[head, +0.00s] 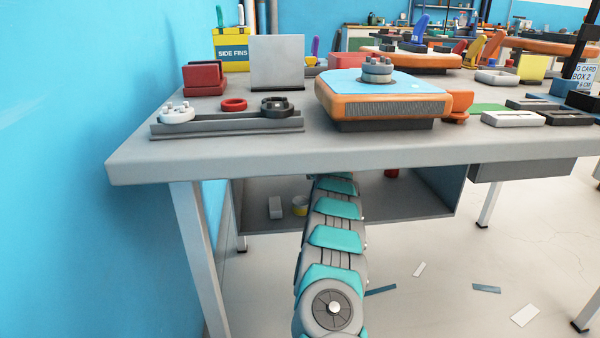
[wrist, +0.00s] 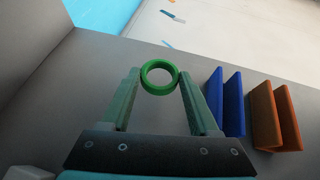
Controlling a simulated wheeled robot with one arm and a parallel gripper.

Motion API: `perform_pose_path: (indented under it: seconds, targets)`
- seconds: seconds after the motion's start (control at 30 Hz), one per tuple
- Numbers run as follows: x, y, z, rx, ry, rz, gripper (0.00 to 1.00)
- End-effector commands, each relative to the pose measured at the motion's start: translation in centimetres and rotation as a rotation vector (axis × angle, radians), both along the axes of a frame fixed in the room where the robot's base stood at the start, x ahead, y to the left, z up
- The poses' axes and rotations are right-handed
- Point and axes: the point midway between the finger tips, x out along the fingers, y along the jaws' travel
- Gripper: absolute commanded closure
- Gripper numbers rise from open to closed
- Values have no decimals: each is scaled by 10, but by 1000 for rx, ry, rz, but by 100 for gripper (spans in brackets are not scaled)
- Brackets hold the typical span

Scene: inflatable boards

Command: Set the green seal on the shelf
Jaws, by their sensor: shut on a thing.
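The green seal is a ring (wrist: 160,91) held between the tips of my gripper (wrist: 160,78) in the wrist view. Both fingers touch it, one on each side. A grey surface lies behind it; I cannot tell whether the seal touches that surface. In the head view my arm reaches under the workbench towards the open grey shelf (head: 270,184) below the top. My gripper and the seal are hidden there, behind the arm and the bench edge.
Blue upright plates (wrist: 233,103) and orange ones (wrist: 275,115) stand right of my gripper. The benchtop (head: 250,150) overhangs my arm.

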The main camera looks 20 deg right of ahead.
Motion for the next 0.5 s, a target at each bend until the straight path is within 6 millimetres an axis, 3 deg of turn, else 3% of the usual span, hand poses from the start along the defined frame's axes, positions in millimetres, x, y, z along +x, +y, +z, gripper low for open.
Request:
perform_pose_path:
  seconds: [0.3, 0.5]
  targets:
    - [20, -1, 0, -3, 0, -3, 90]
    - [23, 0, -4, 0, -2, -2, 90]
